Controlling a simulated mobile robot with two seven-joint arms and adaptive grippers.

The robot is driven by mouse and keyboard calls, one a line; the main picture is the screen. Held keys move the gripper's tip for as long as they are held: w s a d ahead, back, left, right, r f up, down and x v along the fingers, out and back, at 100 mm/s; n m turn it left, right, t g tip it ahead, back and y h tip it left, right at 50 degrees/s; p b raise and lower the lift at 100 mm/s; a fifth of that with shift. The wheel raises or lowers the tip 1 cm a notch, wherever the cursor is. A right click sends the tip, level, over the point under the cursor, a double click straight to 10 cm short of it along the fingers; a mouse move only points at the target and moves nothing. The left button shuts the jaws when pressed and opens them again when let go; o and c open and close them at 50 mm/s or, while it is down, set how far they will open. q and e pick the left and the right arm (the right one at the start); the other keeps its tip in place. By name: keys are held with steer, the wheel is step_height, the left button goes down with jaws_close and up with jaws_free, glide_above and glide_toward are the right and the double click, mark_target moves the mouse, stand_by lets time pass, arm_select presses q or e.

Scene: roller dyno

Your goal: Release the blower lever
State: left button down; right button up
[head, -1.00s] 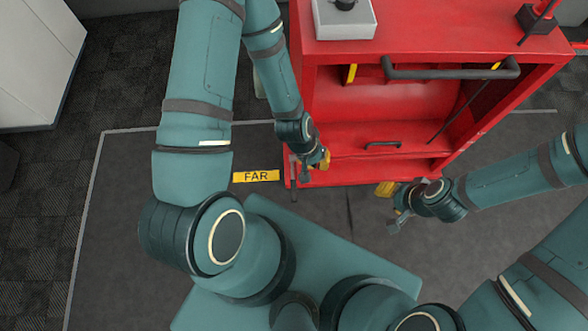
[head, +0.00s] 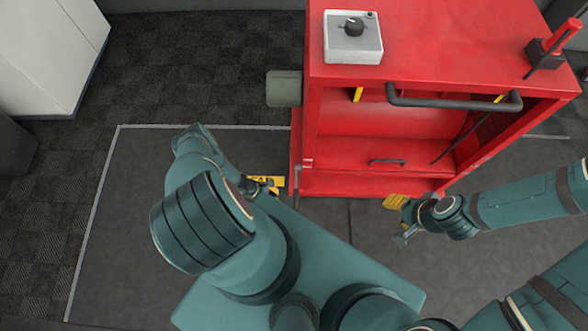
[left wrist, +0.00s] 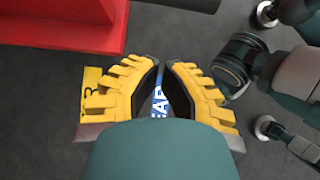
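A lever with a red grip (head: 562,36) rises from a black base on the cart's top right. No label tells which is the blower lever. My left gripper (left wrist: 162,68) has yellow fingers with black pads.
The red cart (head: 328,110) has a black front handle (head: 455,102) and a grey knob box (head: 353,45) on top. A grey-green block (head: 284,88) juts from its left side. A yellow floor label (head: 279,181) is partly hidden. Open floor lies to the left.

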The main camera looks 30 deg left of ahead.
mark_target(296, 189)
arm_select(q)
steer(key=b+x, duration=0.4)
steer(key=x, duration=0.6)
steer(key=shift+w+d+r, duration=0.1)
steer(key=shift+d+r, duration=0.1)
steer(key=shift+r, duration=1.8)
steer(key=shift+r, duration=0.15)
